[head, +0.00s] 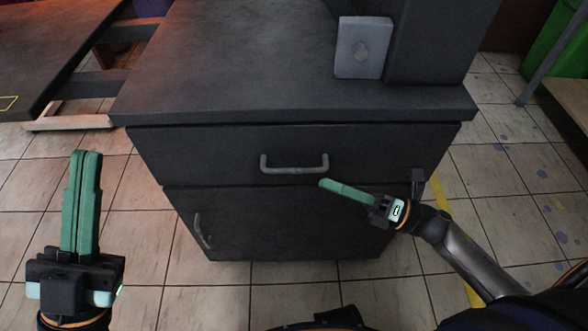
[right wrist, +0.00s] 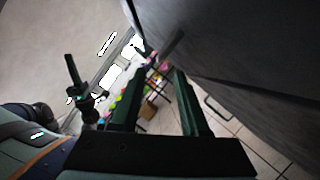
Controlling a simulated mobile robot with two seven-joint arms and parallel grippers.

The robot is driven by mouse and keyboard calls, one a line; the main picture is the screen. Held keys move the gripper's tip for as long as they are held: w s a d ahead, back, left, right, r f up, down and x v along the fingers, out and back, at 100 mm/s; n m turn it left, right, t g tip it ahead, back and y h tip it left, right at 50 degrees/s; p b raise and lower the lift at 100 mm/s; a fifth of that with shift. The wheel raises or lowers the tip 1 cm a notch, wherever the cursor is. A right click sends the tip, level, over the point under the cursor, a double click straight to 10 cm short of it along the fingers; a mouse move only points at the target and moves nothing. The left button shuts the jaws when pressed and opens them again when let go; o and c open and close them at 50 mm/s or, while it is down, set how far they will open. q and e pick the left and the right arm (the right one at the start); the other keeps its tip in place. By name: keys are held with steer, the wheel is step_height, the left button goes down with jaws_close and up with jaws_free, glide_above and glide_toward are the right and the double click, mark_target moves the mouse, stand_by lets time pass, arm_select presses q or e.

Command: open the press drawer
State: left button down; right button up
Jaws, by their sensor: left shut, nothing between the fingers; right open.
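The press drawer (head: 210,150) is the wide upper front of a dark grey cabinet. It sits closed, flush with the cabinet face. Its grey bar handle (head: 295,169) is at the middle of the drawer front. My right gripper (head: 324,184) points left, just below and right of the handle, apart from it in the picture. In the right wrist view its two green fingers (right wrist: 157,75) are spread, with nothing held between them. My left gripper (head: 88,154) is shut and empty, upright to the left of the cabinet, away from the drawer.
Below the drawer is a cabinet door with its own handle (head: 202,231). A dark machine (head: 430,40) and a grey button box (head: 363,48) stand on the cabinet top (head: 220,60). A dark table (head: 50,50) is at the left. Tiled floor around the cabinet is clear.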

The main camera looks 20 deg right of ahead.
mark_target(294, 169)
steer(key=x, duration=0.8)
steer(key=shift+a, duration=0.15)
jaws_close()
stand_by(1.1)
